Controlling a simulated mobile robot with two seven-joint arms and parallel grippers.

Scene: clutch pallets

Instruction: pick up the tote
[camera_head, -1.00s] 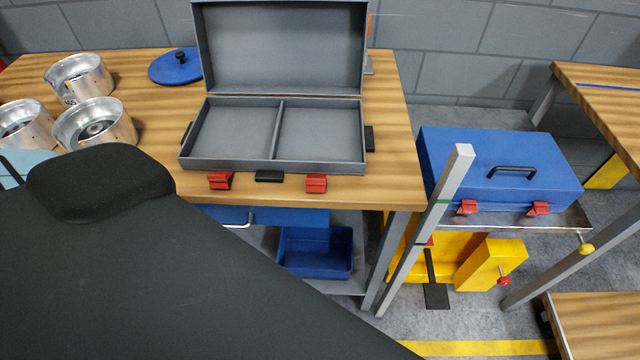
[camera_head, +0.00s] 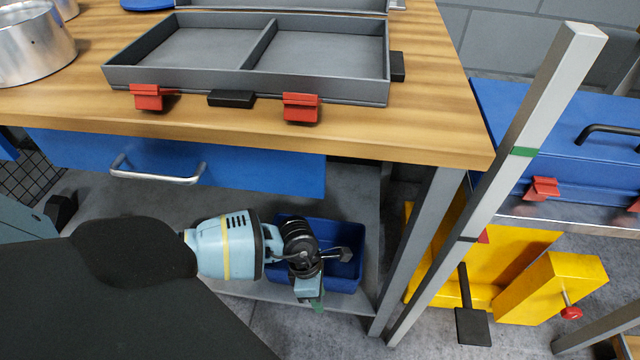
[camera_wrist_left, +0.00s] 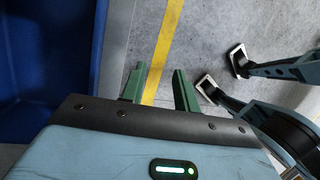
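The tote, a blue open-topped bin (camera_head: 350,275), sits on the low grey shelf under the workbench. Part of it is hidden behind my left arm. My left gripper (camera_head: 310,290) is at the tote's front side, in front of part of it in the head view. In the left wrist view the tote (camera_wrist_left: 88,60) fills the left edge. There the green fingers (camera_wrist_left: 159,85) are apart with only floor visible between them, to the right of the tote. Whether they touch the tote cannot be told. My right gripper cannot be made out.
The workbench (camera_head: 430,125) with a blue drawer (camera_head: 250,175) overhangs the shelf. An open grey case (camera_head: 180,78) stands on it. A table leg (camera_head: 420,240) and a slanted grey post (camera_head: 500,170) stand right of the tote. Yellow blocks (camera_head: 550,290) lie beyond.

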